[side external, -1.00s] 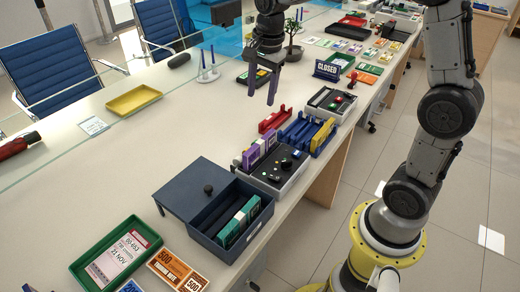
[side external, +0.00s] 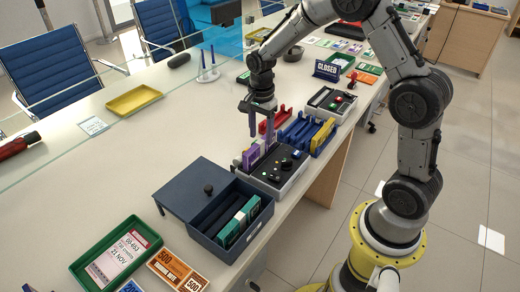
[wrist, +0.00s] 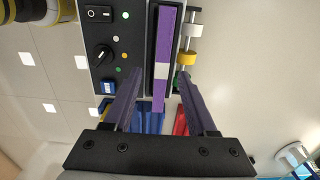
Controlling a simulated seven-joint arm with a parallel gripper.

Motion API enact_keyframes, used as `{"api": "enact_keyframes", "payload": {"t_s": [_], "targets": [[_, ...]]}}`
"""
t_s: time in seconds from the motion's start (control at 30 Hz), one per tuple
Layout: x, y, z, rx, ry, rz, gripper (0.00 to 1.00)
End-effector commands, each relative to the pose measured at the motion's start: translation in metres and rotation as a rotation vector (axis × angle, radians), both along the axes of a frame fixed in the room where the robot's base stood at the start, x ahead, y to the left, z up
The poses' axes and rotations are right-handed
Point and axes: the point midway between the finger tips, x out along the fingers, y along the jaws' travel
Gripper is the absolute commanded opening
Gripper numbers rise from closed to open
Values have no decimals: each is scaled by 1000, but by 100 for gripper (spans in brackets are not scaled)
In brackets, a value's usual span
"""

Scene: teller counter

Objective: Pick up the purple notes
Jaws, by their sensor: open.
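The purple notes (side external: 250,158) stand on edge as a bundle with a pale band, in the slot at the left side of a dark counting machine (side external: 275,180). In the wrist view the purple notes (wrist: 163,58) run lengthwise between my two fingers, with the white band across their middle. My gripper (side external: 260,138) points down, open and empty, just above and slightly behind the notes. In the wrist view my gripper (wrist: 165,105) has one finger on each side of the line of the notes, apart from them.
A blue rack (side external: 300,130) with yellow notes (side external: 323,136) and a red holder (side external: 283,118) stand close behind the machine. A dark cash box (side external: 232,222) with teal notes stands in front. A yellow tray (side external: 134,100) lies at the left; the counter between is clear.

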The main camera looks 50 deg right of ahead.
Motion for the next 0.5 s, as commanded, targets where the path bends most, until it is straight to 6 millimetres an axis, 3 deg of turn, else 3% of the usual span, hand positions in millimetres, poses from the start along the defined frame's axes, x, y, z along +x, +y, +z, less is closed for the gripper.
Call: {"api": "enact_keyframes", "payload": {"t_s": [0.3, 0.5], "targets": [[2, 2, -42, 1, 5, 0, 57], [2, 2, -50, 0, 2, 0, 57]]}}
